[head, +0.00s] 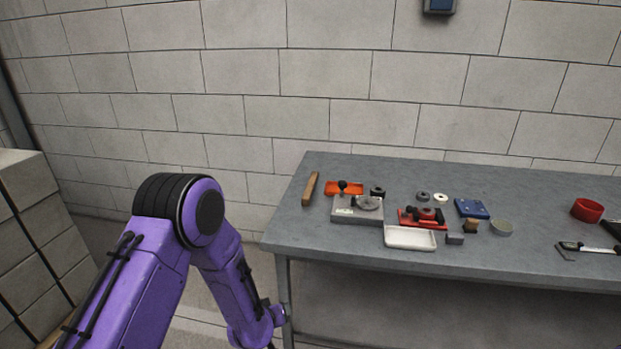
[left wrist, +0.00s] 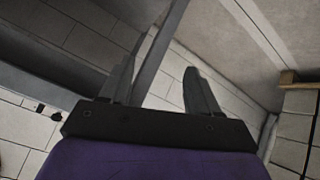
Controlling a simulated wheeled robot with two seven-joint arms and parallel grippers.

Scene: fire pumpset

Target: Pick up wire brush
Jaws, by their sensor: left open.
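A long brown wooden piece (head: 311,188), which looks like the wire brush, lies at the left end of the grey workbench (head: 290,222). Its bristles cannot be made out. My left arm hangs down to the left of the bench, with its wrist low beside the bench's left leg. My left gripper (left wrist: 162,66) shows in the left wrist view, open and empty, pointing toward the floor area and a bench leg. It is well below and apart from the wooden piece. My right gripper is not in view.
An orange tray (head: 346,188), a grey fixture (head: 357,211), a red fixture (head: 422,219), a white tray (head: 409,238) and a blue block (head: 471,208) crowd the bench right of the wooden piece. Stacked blocks (head: 38,230) stand at far left. The bench's front left corner is bare.

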